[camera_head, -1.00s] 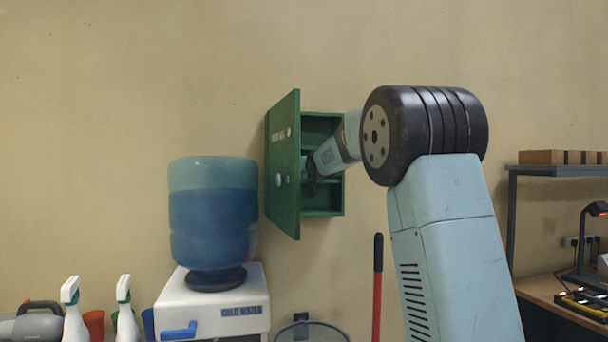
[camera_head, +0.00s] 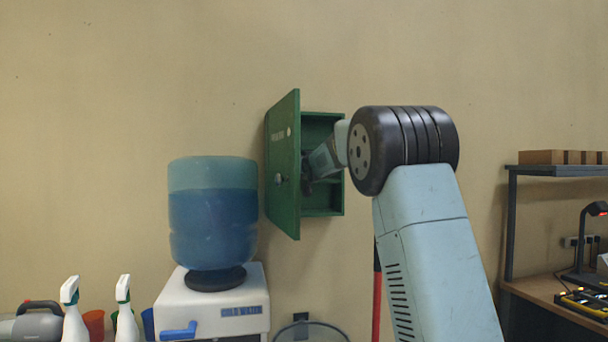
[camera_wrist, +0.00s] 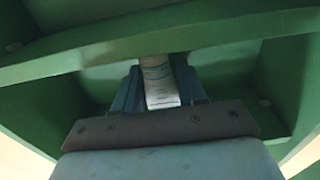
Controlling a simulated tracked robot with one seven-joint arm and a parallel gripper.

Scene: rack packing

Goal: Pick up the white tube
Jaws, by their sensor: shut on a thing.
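In the wrist view, the white tube (camera_wrist: 158,80) stands between the two fingers of my gripper (camera_wrist: 160,92). It is pale with faint markings, and its upper part goes behind a green shelf edge. My gripper is shut on it inside the green cabinet. In the head view, my gripper (camera_head: 308,182) reaches into the green wall cabinet (camera_head: 322,212), partly hidden by the door. The tube cannot be made out in the head view.
The cabinet's green door (camera_head: 285,165) stands open on the left. A green shelf edge (camera_wrist: 120,52) crosses close above my gripper. A water dispenser (camera_head: 212,300) with a blue bottle (camera_head: 212,215) stands below left. A shelf (camera_head: 560,171) with boxes is at right.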

